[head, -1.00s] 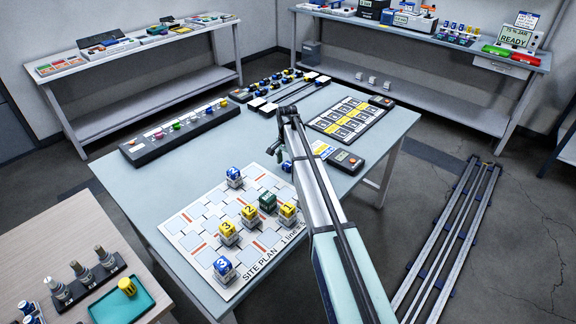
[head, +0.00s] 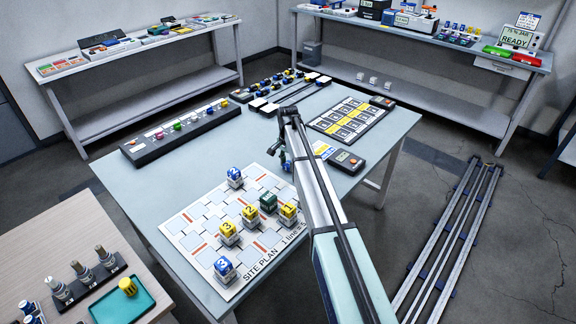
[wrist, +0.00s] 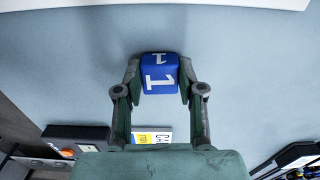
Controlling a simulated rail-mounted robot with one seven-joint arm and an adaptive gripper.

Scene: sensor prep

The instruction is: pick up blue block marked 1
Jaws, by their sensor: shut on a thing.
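The blue block marked 1 (wrist: 158,76) is between the two fingers of my gripper (wrist: 160,82) in the wrist view, with a white 1 on two of its faces. My gripper is shut on it. In the head view my gripper (head: 283,160) is over the table beside the site plan board, with a bit of blue at its fingers. My arm hides part of that area. In the wrist view, bare table surrounds the block; I cannot tell how high it is held.
The site plan board (head: 190,240) carries several blocks: blue ones marked 2 (head: 235,178) and 3 (head: 225,269), yellow ones (head: 228,233) and a green one (head: 268,202). A black device (head: 346,161) lies right of my gripper. A long dark rack (head: 180,132) stands at the back left.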

